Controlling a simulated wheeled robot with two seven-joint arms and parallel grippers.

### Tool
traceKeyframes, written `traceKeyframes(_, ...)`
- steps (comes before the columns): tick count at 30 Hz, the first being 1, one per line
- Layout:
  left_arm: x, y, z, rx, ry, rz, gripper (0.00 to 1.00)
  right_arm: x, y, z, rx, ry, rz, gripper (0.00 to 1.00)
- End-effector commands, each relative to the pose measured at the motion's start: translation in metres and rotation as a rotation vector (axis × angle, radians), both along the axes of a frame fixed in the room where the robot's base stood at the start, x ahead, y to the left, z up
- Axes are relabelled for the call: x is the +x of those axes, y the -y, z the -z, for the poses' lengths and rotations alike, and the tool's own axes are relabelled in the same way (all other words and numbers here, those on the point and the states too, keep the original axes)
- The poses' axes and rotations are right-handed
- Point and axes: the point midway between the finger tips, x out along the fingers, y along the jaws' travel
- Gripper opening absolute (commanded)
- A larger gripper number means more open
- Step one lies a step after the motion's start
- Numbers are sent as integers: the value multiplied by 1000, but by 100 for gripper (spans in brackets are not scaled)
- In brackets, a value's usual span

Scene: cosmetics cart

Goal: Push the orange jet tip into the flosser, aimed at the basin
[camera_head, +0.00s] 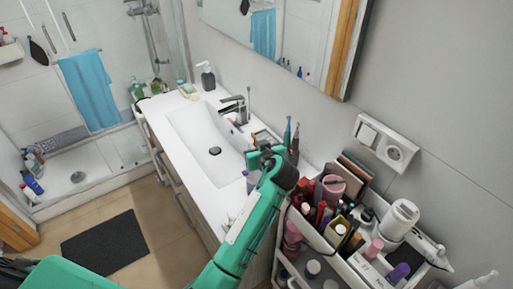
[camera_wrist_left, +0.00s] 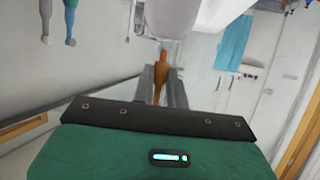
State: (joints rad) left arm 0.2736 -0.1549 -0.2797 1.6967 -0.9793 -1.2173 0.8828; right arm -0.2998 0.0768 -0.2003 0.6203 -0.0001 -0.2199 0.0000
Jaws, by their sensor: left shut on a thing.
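My left gripper (camera_head: 264,160) is over the near end of the washbasin counter. The left wrist view shows its two fingers (camera_wrist_left: 159,80) shut on the orange jet tip (camera_wrist_left: 157,92). I cannot tell whether the two touch. My right gripper is not in view.
A chrome faucet (camera_head: 233,108) and toothbrushes (camera_head: 287,132) stand near the gripper. A cart (camera_head: 340,268) crowded with cosmetics is at the lower right. A soap dispenser (camera_head: 207,77) stands at the counter's far end. The basin's middle is clear.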

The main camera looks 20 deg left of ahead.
Motion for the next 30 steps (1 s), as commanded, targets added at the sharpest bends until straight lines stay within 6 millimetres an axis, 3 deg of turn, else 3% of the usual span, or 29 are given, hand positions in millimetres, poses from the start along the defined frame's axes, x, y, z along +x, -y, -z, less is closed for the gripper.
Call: traceKeyframes(30,0,0,5,0,0,0,0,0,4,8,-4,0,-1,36)
